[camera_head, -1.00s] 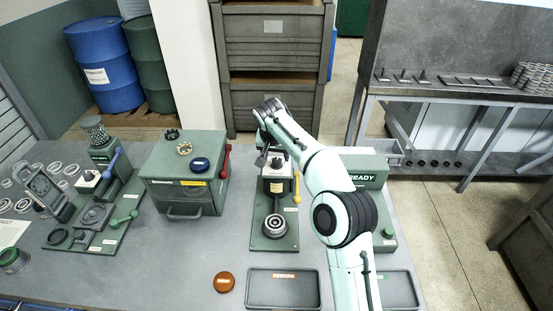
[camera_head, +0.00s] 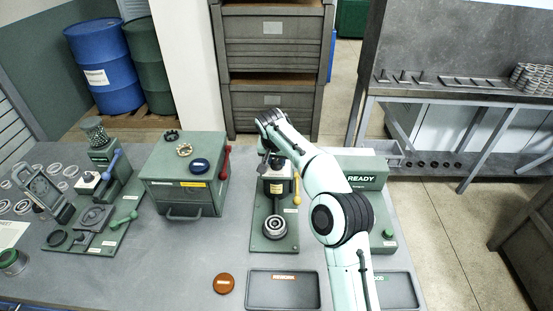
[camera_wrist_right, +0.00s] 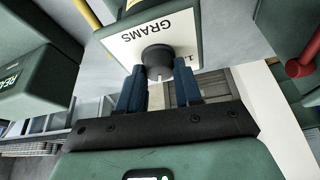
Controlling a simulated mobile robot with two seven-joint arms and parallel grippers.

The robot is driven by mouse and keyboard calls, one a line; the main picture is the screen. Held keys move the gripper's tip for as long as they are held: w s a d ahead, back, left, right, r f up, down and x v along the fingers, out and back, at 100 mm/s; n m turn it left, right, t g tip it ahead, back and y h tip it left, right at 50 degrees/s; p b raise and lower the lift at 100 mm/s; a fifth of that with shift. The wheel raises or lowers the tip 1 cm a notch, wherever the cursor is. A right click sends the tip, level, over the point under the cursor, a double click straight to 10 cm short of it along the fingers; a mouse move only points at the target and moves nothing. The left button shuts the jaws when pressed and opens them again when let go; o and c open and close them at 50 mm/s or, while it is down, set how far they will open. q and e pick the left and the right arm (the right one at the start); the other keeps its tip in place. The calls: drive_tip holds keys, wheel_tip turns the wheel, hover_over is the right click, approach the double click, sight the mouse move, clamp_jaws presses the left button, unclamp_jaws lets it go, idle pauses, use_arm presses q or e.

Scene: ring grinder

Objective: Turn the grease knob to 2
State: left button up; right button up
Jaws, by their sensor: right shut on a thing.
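The grease knob (camera_wrist_right: 158,60) is a round dark knob on a pale plate (camera_wrist_right: 125,45) marked GRAMS, in the right wrist view. A partly covered numeral shows beside it; the knob's setting cannot be read. My right gripper (camera_wrist_right: 158,88) has its blue fingers on either side of the knob, shut on it. In the head view the right gripper (camera_head: 267,160) is at the top of the green grease station (camera_head: 260,232), which has a yellow lever (camera_head: 297,190). My left gripper is not in view.
A bearing ring (camera_head: 275,227) sits on the station's base. A green box (camera_head: 187,190) with a red lever (camera_head: 225,163) stands to the left, and a READY unit (camera_head: 361,182) to the right. A dark tray (camera_head: 283,301) and orange disc (camera_head: 223,283) lie in front.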

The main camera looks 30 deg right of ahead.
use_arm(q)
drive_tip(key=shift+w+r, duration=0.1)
use_arm(e)
drive_tip(key=shift+r+n, duration=0.1)
drive_tip(key=shift+n, duration=0.2)
drive_tip(key=n+y+p, duration=0.1)
drive_tip(key=n, duration=0.2)
drive_tip(key=shift+d+t, duration=0.15)
drive_tip(key=shift+t, duration=0.25)
drive_tip(key=shift+n+y+p, duration=0.45)
drive_tip(key=shift+n+y, duration=0.15)
drive_tip(key=shift+n, duration=0.6)
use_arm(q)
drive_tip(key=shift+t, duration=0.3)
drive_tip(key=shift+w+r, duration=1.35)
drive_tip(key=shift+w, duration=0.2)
use_arm(e)
drive_tip(key=shift+n+y, duration=0.3)
drive_tip(key=shift+n, duration=0.5)
drive_tip(key=o, duration=1)
drive_tip(key=shift+o, duration=0.2)
